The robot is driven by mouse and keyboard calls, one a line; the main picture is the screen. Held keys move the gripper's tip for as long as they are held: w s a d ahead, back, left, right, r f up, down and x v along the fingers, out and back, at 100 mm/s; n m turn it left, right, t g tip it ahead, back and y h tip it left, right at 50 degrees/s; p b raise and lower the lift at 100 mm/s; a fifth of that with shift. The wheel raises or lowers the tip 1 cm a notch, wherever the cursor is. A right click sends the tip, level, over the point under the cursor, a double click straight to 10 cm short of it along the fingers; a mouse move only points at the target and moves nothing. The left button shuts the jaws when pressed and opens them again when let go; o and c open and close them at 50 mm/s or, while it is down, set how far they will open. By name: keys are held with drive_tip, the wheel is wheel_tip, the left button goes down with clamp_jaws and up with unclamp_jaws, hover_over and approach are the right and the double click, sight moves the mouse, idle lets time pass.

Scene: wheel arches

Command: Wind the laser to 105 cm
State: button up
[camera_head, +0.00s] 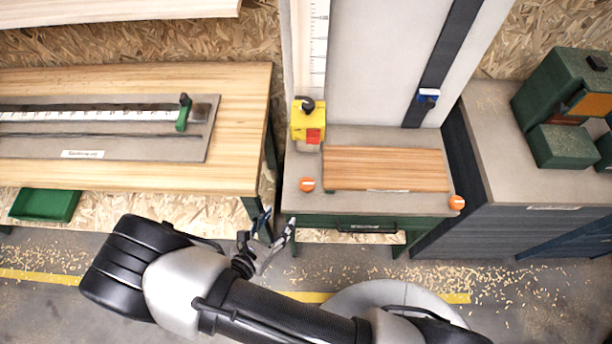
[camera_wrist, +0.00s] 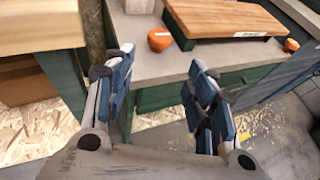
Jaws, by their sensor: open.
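A yellow unit with a red front and a black knob, which looks like the laser (camera_head: 308,122), sits low on a vertical white scale (camera_head: 318,45) on the upright panel. The scale's numbers are too small to read. My gripper (camera_head: 268,222) is open and empty in front of the bench's left front corner, apart from the laser and below it in the picture. In the wrist view my gripper (camera_wrist: 160,85) shows two blue-padded fingers spread apart, with nothing between them. The laser is not clearly visible in the wrist view.
A wooden board (camera_head: 385,168) lies on the bench between two orange knobs (camera_head: 307,184) (camera_head: 456,202). A blue slider (camera_head: 428,97) sits on a dark rail. A wooden table (camera_head: 235,130) with a green-stopped ruler stands left; a green machine (camera_head: 565,110) stands right.

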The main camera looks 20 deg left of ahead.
sight(304, 186)
drive_tip(key=b+x, duration=0.3)
drive_tip(key=x, duration=1.4)
drive_tip(key=shift+d+f, duration=0.1)
drive_tip(key=shift+c, duration=0.5)
drive_tip(key=c, duration=0.7)
drive_tip(key=shift+w+a+f+m+h+b, duration=0.15)
drive_tip(key=shift+a+m+h+b, duration=0.15)
drive_tip(key=shift+m+h+b, duration=0.7)
drive_tip(key=shift+m+g+h+b, duration=0.6)
drive_tip(key=shift+h+b, duration=0.2)
drive_tip(key=shift+b, duration=0.1)
